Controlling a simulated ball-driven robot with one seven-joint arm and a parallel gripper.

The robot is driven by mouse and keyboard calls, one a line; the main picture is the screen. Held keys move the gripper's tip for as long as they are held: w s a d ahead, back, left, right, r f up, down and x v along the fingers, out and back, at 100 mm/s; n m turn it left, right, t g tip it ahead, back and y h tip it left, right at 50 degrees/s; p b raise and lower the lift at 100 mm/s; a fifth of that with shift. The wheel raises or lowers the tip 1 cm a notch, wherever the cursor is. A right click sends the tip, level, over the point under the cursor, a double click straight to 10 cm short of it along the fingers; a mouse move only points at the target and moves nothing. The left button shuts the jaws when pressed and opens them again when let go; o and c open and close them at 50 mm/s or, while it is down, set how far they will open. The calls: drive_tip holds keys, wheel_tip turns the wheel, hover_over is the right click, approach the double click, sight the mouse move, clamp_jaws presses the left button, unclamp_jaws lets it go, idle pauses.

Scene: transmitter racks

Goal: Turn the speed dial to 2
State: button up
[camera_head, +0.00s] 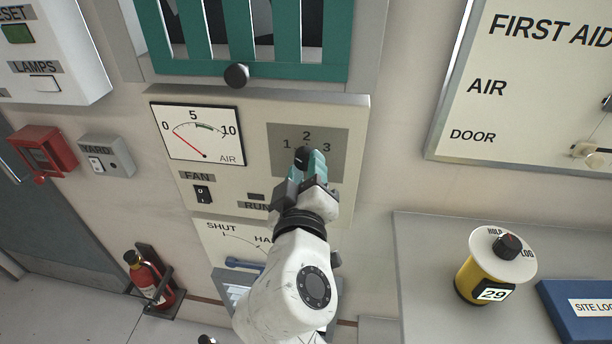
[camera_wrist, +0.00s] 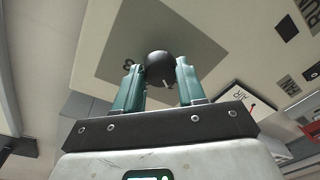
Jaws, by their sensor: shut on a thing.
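The speed dial (camera_head: 302,157) is a small black round knob on a grey plate (camera_head: 338,140) marked 1, 2 and 3. My gripper (camera_head: 309,163) has its teal fingers shut on the knob and partly hides it in the head view. In the wrist view the knob (camera_wrist: 160,67) sits between the two fingertips, with a numeral to its left. A short pale mark (camera_wrist: 168,85) shows on the knob's lower right edge there. I cannot tell exactly which number it points to.
An air gauge (camera_head: 198,134), with its needle near 0, and a fan switch (camera_head: 203,194) are left of the dial. A teal barred cover (camera_head: 300,70) with a black knob (camera_head: 236,76) is above. A grey bench (camera_head: 420,250) with a yellow device (camera_head: 470,279) stands at the right.

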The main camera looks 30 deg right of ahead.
drive_tip(key=f+m+b, duration=0.1)
drive_tip(key=m+b, duration=0.1)
drive_tip(key=b, duration=0.2)
drive_tip(key=m+b, duration=0.4)
drive_tip(key=b, duration=0.2)
drive_tip(key=shift+a+h, duration=0.1)
drive_tip(key=shift+h, duration=0.2)
drive_tip(key=m+b, duration=0.4)
drive_tip(key=b, duration=0.1)
drive_tip(key=shift+w+a+r, duration=0.1)
drive_tip(key=shift+r+m+b, duration=0.1)
drive_tip(key=shift+m+b, duration=0.5)
drive_tip(key=shift+b, duration=0.25)
drive_tip(key=shift+r, duration=0.1)
drive_tip(key=o, duration=1)
drive_tip(key=shift+o, duration=0.2)
drive_tip(key=b+v, duration=0.1)
drive_tip(key=v, duration=0.9)
drive_tip(key=shift+s+a+f, duration=0.3)
